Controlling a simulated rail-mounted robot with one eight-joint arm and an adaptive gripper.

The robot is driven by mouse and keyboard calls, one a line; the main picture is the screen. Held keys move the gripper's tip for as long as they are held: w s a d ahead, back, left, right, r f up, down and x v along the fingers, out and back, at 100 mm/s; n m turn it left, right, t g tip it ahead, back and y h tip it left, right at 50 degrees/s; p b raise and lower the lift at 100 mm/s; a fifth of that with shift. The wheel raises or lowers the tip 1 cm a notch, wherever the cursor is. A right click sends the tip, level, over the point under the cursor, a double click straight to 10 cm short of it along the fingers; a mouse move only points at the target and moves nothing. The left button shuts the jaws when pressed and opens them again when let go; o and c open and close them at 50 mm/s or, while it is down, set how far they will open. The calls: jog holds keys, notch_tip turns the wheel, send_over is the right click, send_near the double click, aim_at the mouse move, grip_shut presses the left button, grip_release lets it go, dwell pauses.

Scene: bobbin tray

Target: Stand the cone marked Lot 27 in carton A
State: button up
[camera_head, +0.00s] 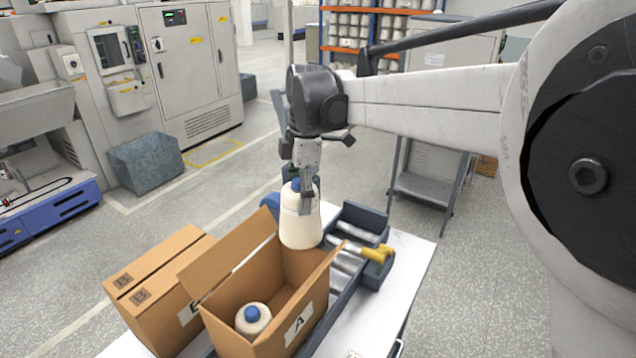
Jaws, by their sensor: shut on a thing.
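My gripper (303,192) is shut on a cream yarn cone (299,224) with a blue tip. The cone hangs roughly upright at the far right corner of carton A (298,328), hiding part of that corner. I cannot tell whether its base is above the carton or just behind it, and no lot mark is readable on it. Carton A is an open brown box with raised flaps and an "A" label on its front right side. Another cream cone with a blue tip (253,318) stands inside it, at the near left.
A shut brown carton marked B (160,268) stands left of carton A. The white table (415,257) is clear at the right.

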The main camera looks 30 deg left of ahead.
send_over(290, 244)
jog(key=s, duration=0.1)
notch_tip(290, 244, down, 22)
jog(key=b, duration=1.2)
jog(key=shift+s+a+f+b, duration=0.15)
jog(key=shift+s+a+b, duration=0.05)
jog(key=shift+a+b, duration=0.2)
dwell(0.4)
jog(key=o, duration=1.9)
jog(key=shift+o, duration=0.2)
jog(key=r, duration=0.8)
jog(key=d+r, duration=0.1)
jog(key=r, duration=0.3)
jog(key=shift+w, duration=0.35)
jog(key=shift+w, duration=0.1)
